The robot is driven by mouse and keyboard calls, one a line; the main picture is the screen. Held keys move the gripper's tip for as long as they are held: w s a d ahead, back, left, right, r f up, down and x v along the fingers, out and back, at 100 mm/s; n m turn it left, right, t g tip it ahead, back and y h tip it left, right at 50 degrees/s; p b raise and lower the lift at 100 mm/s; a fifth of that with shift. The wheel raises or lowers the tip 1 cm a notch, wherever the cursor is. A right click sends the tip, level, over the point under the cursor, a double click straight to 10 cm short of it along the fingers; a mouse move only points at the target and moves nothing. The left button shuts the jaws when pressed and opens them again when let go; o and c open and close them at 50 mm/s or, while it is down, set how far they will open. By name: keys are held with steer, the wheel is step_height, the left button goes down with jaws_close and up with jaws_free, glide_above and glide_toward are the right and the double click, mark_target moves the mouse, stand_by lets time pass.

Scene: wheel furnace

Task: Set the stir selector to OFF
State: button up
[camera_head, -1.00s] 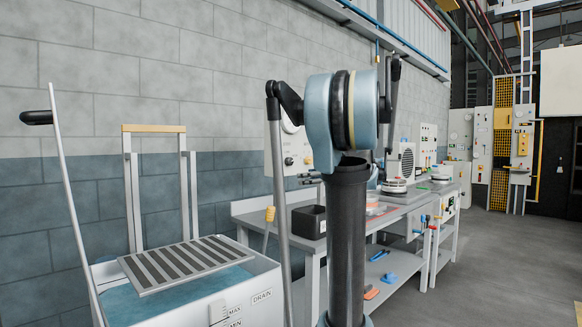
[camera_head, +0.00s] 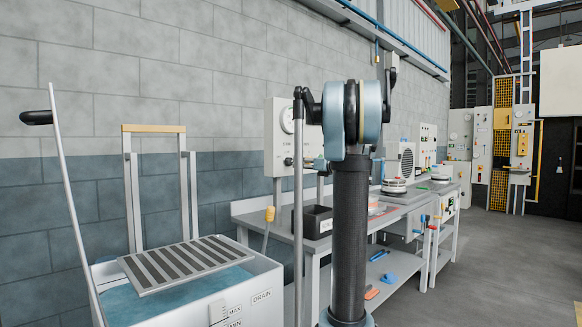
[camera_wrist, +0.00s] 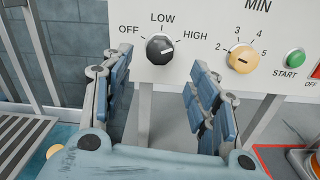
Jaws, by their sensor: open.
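The stir selector (camera_wrist: 160,49) is a round black knob on a white control panel (camera_wrist: 215,15), with OFF at its left, LOW above and HIGH at its right. Its white mark lies on the right side, towards HIGH. My gripper (camera_wrist: 158,78) is open and empty, its two blue fingers spread below and to either side of the knob. The fingers look apart from the knob.
Right of the selector are a yellow MIN dial (camera_wrist: 242,56) and a green START button (camera_wrist: 295,58). A grey bench (camera_head: 285,222) with a black bin (camera_head: 314,221) stands below the panel. A water tank (camera_head: 255,300) with a slotted rack (camera_head: 185,262) is at left. The floor at right is clear.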

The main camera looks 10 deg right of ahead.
mark_target(291, 162)
steer(key=x, duration=0.7)
steer(key=shift+w+a, duration=0.25)
steer(key=shift+w, duration=0.05)
steer(key=shift+c, duration=0.5)
steer(key=c, duration=1)
